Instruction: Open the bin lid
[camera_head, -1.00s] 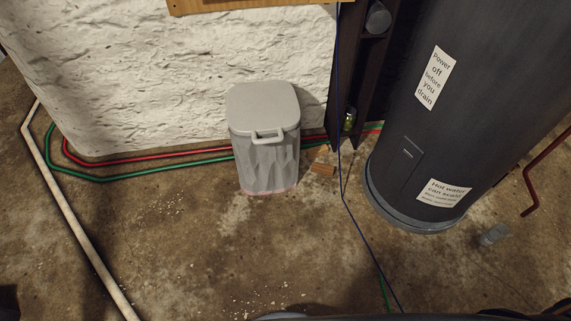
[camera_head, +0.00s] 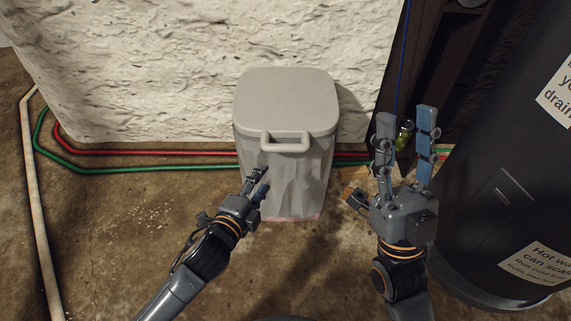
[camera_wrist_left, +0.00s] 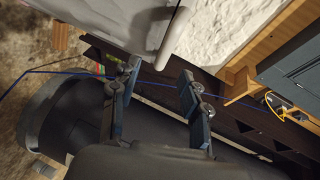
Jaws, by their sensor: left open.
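The grey bin (camera_head: 290,185) stands against the white wall. Its lid (camera_head: 286,98) is shut, with a loop handle (camera_head: 287,147) at the front edge. My left gripper (camera_head: 261,178) is in front of the bin, just below and left of the handle, with its fingers apart and nothing in them. In the left wrist view, the open left fingers (camera_wrist_left: 160,78) are beside the pale handle (camera_wrist_left: 172,38), which shows near and above the gap between them. My right gripper (camera_head: 406,118) is open and empty, to the right of the bin, fingers pointing up in the picture.
A dark tank (camera_head: 500,165) with warning labels stands on the right. A dark shelf (camera_head: 435,75) with a green jar (camera_head: 404,135) is behind my right gripper. Red and green pipes (camera_head: 150,160) run along the wall's foot. The floor left of the bin (camera_head: 140,235) is mostly clear.

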